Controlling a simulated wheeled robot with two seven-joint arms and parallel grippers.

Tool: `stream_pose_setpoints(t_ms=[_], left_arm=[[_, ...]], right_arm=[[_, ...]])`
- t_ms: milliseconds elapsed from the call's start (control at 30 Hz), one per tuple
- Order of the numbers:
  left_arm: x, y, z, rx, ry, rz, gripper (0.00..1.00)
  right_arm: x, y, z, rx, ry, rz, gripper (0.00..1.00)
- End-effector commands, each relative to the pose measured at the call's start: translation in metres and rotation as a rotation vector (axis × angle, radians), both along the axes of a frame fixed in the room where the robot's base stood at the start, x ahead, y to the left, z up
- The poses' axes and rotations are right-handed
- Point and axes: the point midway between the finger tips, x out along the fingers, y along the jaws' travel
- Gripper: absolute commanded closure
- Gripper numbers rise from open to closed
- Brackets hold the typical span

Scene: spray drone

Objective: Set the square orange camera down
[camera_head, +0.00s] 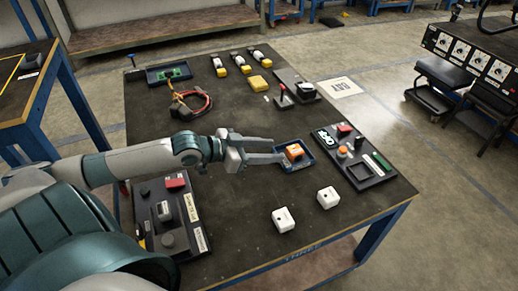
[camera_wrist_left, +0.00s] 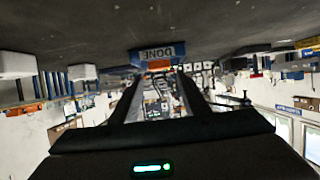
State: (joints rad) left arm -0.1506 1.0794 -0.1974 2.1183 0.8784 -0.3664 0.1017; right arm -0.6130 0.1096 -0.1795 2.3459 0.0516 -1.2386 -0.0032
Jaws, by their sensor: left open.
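The square orange camera (camera_head: 294,152) sits in a small blue tray (camera_head: 307,164) on the dark table. In the left wrist view the picture is upside down; the orange camera (camera_wrist_left: 158,64) shows just past the fingertips, against the blue tray (camera_wrist_left: 137,57) marked DONE. My left gripper (camera_head: 279,149) reaches in from the left, low over the table. Its two fingers are apart, with their tips at the left side of the tray and camera. Nothing is clearly held between them. My right gripper is not in view.
Two white cubes (camera_head: 284,219) (camera_head: 327,197) stand nearer the table's front edge. A panel with buttons (camera_head: 369,173) lies right of the tray, another (camera_head: 190,230) under my left arm. A red-and-black cable loop (camera_head: 190,102) and several yellow-and-white blocks lie farther back.

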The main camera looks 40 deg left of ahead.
Motion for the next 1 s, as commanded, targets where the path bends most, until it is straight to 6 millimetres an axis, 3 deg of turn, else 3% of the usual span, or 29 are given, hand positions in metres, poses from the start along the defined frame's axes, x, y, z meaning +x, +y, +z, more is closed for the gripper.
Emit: stream_pose_setpoints(t_ms=[400, 1000], left_arm=[[-0.023, 0.013, 0.011, 0.0, 0.0, 0.0, 0.58], [-0.025, 0.014, 0.012, -0.001, -0.001, 0.0, 0.58]], right_arm=[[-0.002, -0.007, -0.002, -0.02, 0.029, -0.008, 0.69], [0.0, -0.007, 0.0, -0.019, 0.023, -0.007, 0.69]])
